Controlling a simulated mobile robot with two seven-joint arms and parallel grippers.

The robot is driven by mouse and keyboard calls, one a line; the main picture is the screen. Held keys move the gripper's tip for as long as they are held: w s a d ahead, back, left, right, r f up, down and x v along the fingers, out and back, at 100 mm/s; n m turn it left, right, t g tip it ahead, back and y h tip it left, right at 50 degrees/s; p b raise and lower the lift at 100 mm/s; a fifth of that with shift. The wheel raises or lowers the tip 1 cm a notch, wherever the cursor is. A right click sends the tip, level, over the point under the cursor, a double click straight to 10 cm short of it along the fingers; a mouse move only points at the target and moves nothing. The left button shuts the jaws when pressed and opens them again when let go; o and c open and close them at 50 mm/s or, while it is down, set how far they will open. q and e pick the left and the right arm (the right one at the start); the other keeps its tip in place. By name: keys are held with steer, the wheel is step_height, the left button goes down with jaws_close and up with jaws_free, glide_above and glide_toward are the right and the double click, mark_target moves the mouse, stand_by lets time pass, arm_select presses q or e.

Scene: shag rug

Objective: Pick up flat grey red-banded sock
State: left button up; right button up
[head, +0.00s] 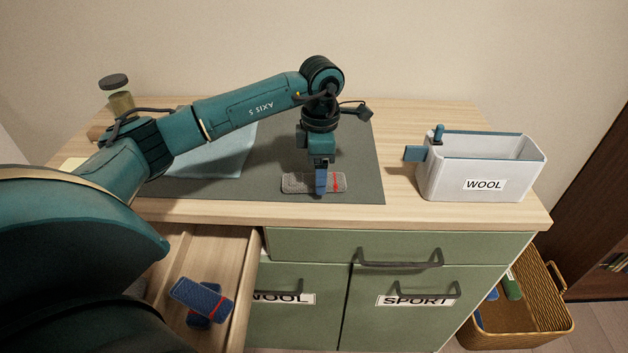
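The flat grey sock with a red band (298,184) lies on the dark grey mat (360,150) near the front of the cabinet top. Its red band is towards the right end. My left gripper (321,184) points straight down at the middle of the sock, and its blue near finger covers part of it. The other finger is hidden behind, so I cannot tell whether the fingers are apart or closed on the sock. My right gripper is not in view.
A white WOOL bin (484,166) stands at the right. A light blue cloth (215,155) lies behind my arm, near a dark-lidded jar (119,95). An open drawer (240,300) holds blue red-banded socks (202,300). A wicker basket (525,320) stands low at right.

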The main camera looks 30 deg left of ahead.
arm_select(q)
steer(key=shift+f, duration=0.95)
steer(key=c, duration=1.1)
